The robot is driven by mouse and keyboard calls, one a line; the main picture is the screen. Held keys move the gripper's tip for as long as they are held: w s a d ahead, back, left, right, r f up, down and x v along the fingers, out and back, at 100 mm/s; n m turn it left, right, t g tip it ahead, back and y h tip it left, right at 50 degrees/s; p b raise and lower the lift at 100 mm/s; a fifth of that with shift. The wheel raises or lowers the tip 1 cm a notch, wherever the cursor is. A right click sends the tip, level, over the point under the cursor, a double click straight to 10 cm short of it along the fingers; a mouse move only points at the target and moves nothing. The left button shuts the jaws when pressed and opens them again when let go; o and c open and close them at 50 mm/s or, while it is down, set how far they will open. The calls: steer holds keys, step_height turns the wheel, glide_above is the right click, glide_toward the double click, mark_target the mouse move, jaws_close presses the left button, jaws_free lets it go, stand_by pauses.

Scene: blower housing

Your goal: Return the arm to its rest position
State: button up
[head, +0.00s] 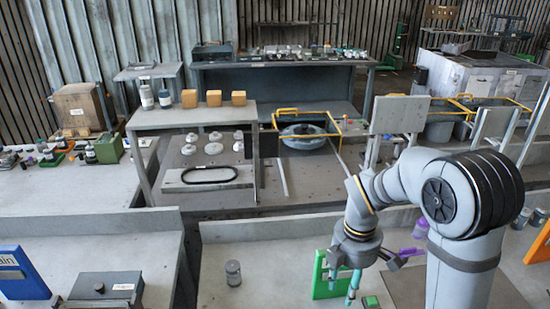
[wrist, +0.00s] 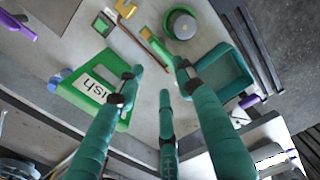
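My arm reaches down from the right in the head view. My gripper (head: 344,283) hangs fingers down above the front bench, close to a green panel (head: 320,276). In the wrist view my gripper (wrist: 157,80) shows three teal fingers with dark joints. The fingertips are apart and nothing is held between them. Past the fingers lie a green holder with a white label (wrist: 95,88), a teal tray (wrist: 225,78) and a round grey-topped object in a green ring (wrist: 182,24). The height of the fingertips above the bench is hard to tell.
A grey canister (head: 233,272) stands on the bench left of my gripper. A purple object (head: 411,252) and a purple-topped canister (head: 421,229) are near my arm. A blower housing (head: 303,136) sits within a yellow frame farther back. The bench between canister and green panel is clear.

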step_height(320, 180, down, 10)
steer(key=shift+s+r, duration=0.1)
steer(key=shift+s, duration=0.05)
steer(key=shift+w+r+m, duration=0.1)
steer(key=shift+w+m, duration=0.1)
steer(key=shift+m, duration=0.3)
steer(key=shift+s+m, duration=0.1)
steer(key=shift+m, duration=1)
